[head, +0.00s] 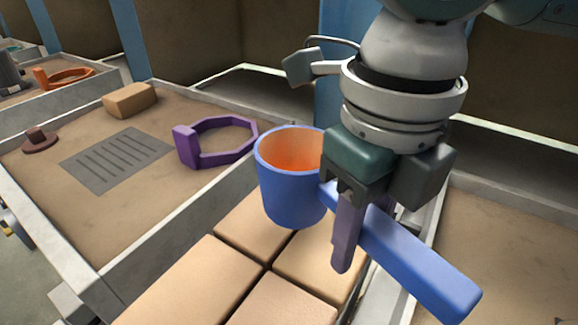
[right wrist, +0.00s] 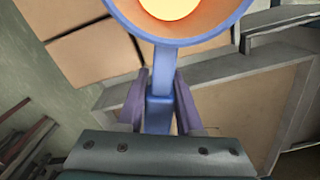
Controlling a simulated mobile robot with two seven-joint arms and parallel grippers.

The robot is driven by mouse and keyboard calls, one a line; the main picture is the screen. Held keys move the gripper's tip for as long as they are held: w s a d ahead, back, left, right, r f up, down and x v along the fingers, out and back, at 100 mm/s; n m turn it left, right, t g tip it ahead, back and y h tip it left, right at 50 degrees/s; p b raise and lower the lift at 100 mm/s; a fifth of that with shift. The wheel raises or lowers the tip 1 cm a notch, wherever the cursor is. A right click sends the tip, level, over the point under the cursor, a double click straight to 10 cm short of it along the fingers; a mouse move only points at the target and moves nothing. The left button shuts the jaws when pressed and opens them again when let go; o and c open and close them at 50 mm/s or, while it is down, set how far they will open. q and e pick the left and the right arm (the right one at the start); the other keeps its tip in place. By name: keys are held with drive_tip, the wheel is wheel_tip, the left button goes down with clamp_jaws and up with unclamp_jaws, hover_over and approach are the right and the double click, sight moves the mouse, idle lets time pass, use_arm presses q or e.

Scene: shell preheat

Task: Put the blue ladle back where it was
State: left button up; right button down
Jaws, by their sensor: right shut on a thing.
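The blue ladle (head: 290,190) has a deep round cup with an orange-glowing inside and a long flat handle. In the head view it hangs above tan square blocks, cup upright, handle slanting down to the right. My right gripper (head: 345,235) is shut on the handle close to the cup. In the right wrist view the ladle (right wrist: 162,75) shows its handle between the two purple fingers of the gripper (right wrist: 160,100), with the cup at the top edge. My left gripper is not in view.
Left of the ladle is a walled sandy tray (head: 60,215) holding a purple ring holder (head: 215,158), a grey slotted plate (head: 115,160), a tan block (head: 130,100) and a small brown piece (head: 40,140). An orange ring holder (head: 62,76) lies farther back. Tan blocks (head: 180,285) lie below the ladle.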

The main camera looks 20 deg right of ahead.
sight(347, 283)
wheel_tip(347, 283, down, 3)
drive_tip(key=shift+f+b, duration=0.1)
drive_tip(key=shift+b, duration=0.4)
drive_tip(key=shift+f, duration=0.25)
drive_tip(key=shift+f, duration=0.1)
drive_tip(key=c, duration=0.6)
unclamp_jaws()
drive_tip(key=shift+o, duration=0.2)
wheel_tip(347, 283, up, 11)
drive_tip(key=p, duration=0.3)
drive_tip(key=shift+p, duration=0.4)
drive_tip(key=shift+r, duration=0.65)
